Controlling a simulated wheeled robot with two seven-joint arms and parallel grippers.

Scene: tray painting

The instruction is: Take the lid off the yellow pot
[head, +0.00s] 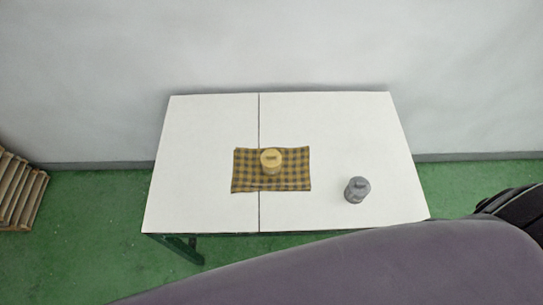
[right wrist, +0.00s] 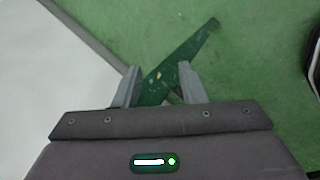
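The yellow pot (head: 271,167) stands upright on a brown and black checked cloth (head: 242,181) near the middle of the white table. Its lid (head: 271,155), with a small raised handle on top, sits on it. My right gripper (right wrist: 157,72) is open and empty in the right wrist view. Its fingers are apart, over green floor beside the table's edge, and no pot shows there. My left gripper is in neither view.
A grey lidded pot (head: 357,191) stands on the white table (head: 345,125), right of the cloth. A wooden slatted stack (head: 20,193) is on the floor at far left. My own arm covers the lower right of the head view. The table's left part is clear.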

